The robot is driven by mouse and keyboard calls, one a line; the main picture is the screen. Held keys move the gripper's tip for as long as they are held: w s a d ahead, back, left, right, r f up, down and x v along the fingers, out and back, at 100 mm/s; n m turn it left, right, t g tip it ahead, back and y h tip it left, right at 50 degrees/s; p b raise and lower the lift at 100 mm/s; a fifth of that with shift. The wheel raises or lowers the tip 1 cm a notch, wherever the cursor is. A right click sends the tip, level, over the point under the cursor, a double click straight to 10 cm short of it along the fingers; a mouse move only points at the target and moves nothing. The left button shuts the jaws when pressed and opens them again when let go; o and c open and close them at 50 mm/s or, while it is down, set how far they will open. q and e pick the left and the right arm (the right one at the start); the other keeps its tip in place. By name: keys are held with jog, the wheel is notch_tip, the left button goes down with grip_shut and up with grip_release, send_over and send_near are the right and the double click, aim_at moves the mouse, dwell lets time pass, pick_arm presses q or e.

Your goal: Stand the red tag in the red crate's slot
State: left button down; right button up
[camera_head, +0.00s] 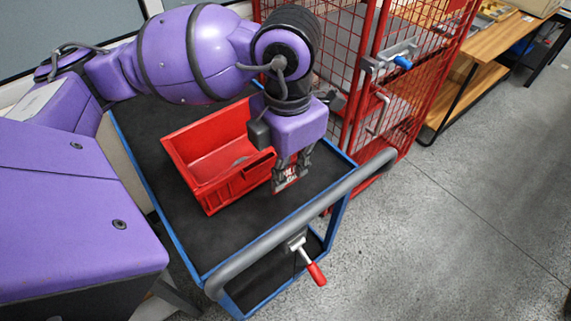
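The red crate (207,193) is an open-topped bin standing on the cart's black top. My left gripper (287,181) points down just right of the crate's front right end. Its fingers are closed around the red tag (286,173), a small red piece with white marks, low over the cart top. The fingers hide part of the tag, and I cannot tell if it touches the crate or the cart top. The crate's slot is not clearly made out; the gripper partly covers that end. My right gripper is not in view.
The blue-framed cart (225,248) has a grey push handle (300,232) along its near right side. A red-handled lever (316,273) hangs below it. A red mesh cage (345,110) stands close behind the arm. The black cart top is clear in front of the crate.

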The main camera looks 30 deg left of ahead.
pick_arm(q)
jog(key=w+a, duration=0.1)
jog(key=a, duration=0.2)
jog(key=w+a, duration=0.1)
jog(key=a, duration=0.2)
jog(key=w+a+f+b, duration=0.1)
jog(key=a, duration=0.2)
jog(key=shift+w+a, duration=0.2)
jog(key=shift+w, duration=0.2)
jog(key=shift+d+f+b, duration=0.1)
jog(key=shift+f+b, duration=0.4)
jog(key=shift+f, duration=0.7)
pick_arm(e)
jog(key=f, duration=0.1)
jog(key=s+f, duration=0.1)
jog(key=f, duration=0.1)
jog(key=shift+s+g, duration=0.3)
pick_arm(q)
jog(key=shift+f, duration=0.1)
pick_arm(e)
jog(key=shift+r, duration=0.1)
pick_arm(q)
jog(key=shift+f+b, duration=0.2)
jog(key=shift+b, duration=0.2)
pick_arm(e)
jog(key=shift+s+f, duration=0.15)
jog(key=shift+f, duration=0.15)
